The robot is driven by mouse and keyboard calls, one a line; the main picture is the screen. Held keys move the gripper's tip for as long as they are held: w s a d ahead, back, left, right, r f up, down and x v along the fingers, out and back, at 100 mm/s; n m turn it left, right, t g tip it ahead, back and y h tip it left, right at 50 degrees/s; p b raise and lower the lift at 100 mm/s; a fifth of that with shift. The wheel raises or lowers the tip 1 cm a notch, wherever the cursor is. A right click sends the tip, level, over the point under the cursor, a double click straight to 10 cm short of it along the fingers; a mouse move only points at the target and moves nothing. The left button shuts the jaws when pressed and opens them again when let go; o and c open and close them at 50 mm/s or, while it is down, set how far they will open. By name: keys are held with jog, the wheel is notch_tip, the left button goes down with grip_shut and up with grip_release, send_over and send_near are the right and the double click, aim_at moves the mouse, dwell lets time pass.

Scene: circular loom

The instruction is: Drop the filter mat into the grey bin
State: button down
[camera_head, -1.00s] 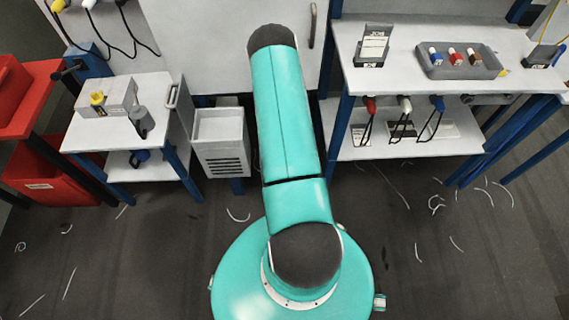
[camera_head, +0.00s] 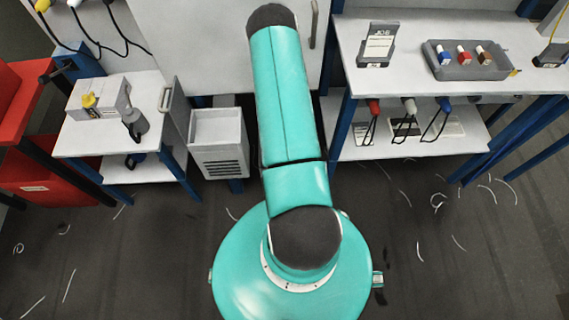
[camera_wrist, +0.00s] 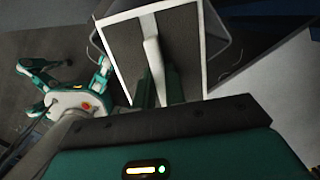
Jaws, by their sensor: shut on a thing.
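In the wrist view my gripper (camera_wrist: 161,80) is shut on the filter mat (camera_wrist: 190,30). The mat is a dark grey mesh panel with a white frame and a pale strip down its middle. The dark green fingers sit at its lower part. Behind the mat, a dark shape with a thin rounded rim (camera_wrist: 239,58) shows in part; it may be the grey bin, but I cannot tell for sure. In the head view my gripper and the mat are out of sight.
A light grey slotted box (camera_head: 218,140) stands beside the left trolley (camera_head: 80,142). A red bin (camera_head: 50,185) is at far left. A workbench (camera_head: 400,80) with a grey tray (camera_head: 468,66) is at right. Floor near my body is open, with scattered pale threads.

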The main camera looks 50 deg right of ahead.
jog(key=shift+w+f, duration=0.2)
jog(key=shift+f, duration=0.35)
jog(key=shift+s+f, duration=0.2)
jog(key=shift+f, duration=0.1)
jog(key=shift+w+f, duration=0.1)
jog(key=shift+f, duration=2.2)
jog(key=c, duration=1.4)
grip_release()
jog(key=shift+o, duration=0.2)
